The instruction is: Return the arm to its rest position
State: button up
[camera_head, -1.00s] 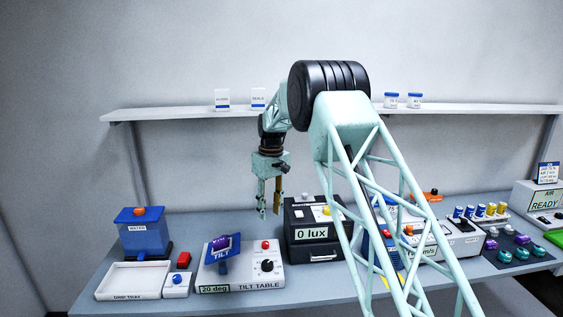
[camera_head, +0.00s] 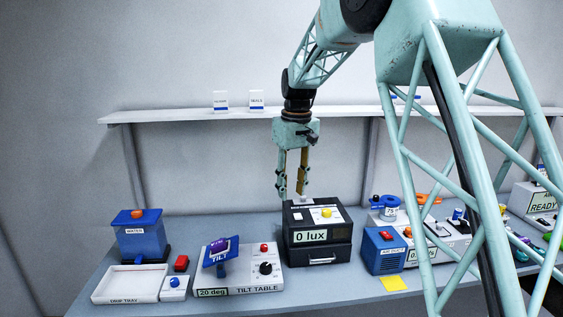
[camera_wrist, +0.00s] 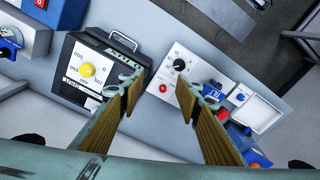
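My gripper (camera_head: 291,188) hangs pointing down above the back of the bench, just behind and above the black light box (camera_head: 318,254) that reads 0 lux. Its two fingers are apart with nothing between them. In the wrist view my gripper (camera_wrist: 165,105) also shows open and empty, with the black box (camera_wrist: 100,75) to its left and the tilt table (camera_wrist: 190,82) to its right. My arm's lattice links cover much of the right side of the head view.
The tilt table (camera_head: 238,279), drip tray (camera_head: 130,284) and blue water container (camera_head: 139,240) stand left. A blue air duct unit (camera_head: 384,251) stands right of the black box. A wall shelf (camera_head: 190,115) runs behind my arm. The air above the bench's left side is clear.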

jog(key=s+d+r+m+t+b, duration=0.1)
jog(key=s+d+r, duration=0.3)
jog(key=s, duration=0.5)
jog(key=s+d+r+m, duration=0.1)
jog(key=s+d+r, duration=0.3)
jog(key=s, duration=0.5)
jog(key=s+d+r+m+t+b, duration=0.1)
jog(key=s+d+r, duration=0.3)
jog(key=s, duration=0.5)
jog(key=s+d+f+m, duration=0.1)
jog(key=s+d+f, duration=0.1)
jog(key=s, duration=0.8)
jog(key=s+d+f+m+b, duration=0.1)
jog(key=s+f, duration=0.2)
jog(key=s, duration=0.8)
jog(key=s+d+f+m+t+b, duration=0.1)
jog(key=s+d+f, duration=0.1)
jog(key=s, duration=0.8)
jog(key=shift+s+d+f, duration=0.3)
jog(key=shift+s+d, duration=0.05)
jog(key=shift+s, duration=0.05)
